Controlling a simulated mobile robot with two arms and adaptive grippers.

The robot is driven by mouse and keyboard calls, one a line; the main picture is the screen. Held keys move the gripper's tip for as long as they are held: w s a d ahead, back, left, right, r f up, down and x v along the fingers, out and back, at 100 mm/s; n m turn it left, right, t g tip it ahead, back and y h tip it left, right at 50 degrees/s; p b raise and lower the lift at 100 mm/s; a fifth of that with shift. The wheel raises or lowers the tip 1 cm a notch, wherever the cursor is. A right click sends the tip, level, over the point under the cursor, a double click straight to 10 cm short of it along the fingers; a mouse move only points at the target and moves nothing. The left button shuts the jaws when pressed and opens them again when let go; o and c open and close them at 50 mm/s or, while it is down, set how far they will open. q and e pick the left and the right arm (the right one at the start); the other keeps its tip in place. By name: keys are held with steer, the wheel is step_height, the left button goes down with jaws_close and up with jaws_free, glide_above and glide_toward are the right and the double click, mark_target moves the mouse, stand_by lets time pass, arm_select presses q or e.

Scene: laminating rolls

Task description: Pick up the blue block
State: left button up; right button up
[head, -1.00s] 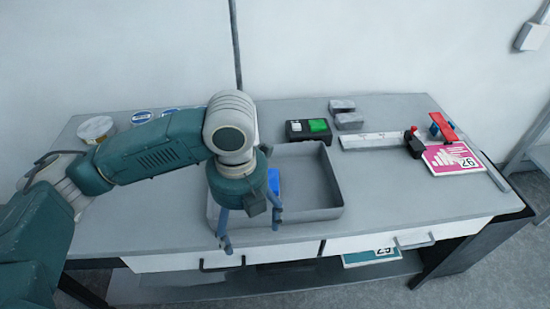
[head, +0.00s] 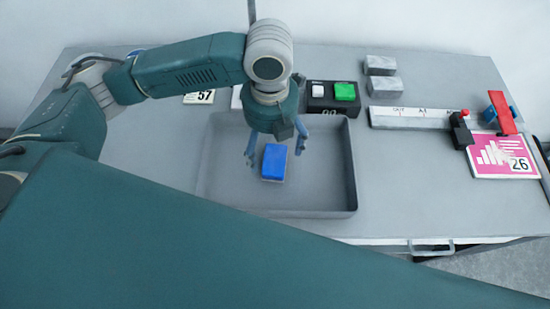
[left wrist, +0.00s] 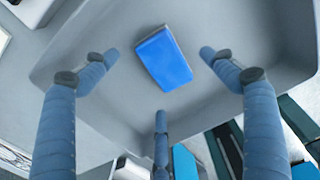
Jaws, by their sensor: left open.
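The blue block (head: 275,161) lies in the grey tray (head: 330,190) on the table. In the left wrist view the blue block (left wrist: 163,58) lies on the tray floor, ahead of and between the spread fingers. My left gripper (head: 274,158) is open and empty, with its blue fingers around and above the block. It does not visibly touch the block. In the left wrist view the open left gripper (left wrist: 158,75) shows its three fingers. My right gripper is not in view; a large green arm part covers the lower part of the head view.
Behind the tray is a black box (head: 335,97) with white and green buttons. Two grey blocks (head: 381,76) lie behind a white ruler strip (head: 410,118). A red-and-blue tool (head: 502,114) and a pink card numbered 26 (head: 503,156) are at right. The tray walls stand around the block.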

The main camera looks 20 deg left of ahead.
mark_target(270, 158)
arm_select(q)
steer(key=f, duration=0.4)
steer(key=shift+s+a+f+p, duration=0.15)
steer(key=shift+s+a+p, duration=0.1)
steer(key=shift+p, duration=0.1)
steer(key=shift+f, duration=0.6)
steer(key=shift+d, duration=0.1)
steer(key=shift+c, duration=1.1)
steer(key=c, duration=1.1)
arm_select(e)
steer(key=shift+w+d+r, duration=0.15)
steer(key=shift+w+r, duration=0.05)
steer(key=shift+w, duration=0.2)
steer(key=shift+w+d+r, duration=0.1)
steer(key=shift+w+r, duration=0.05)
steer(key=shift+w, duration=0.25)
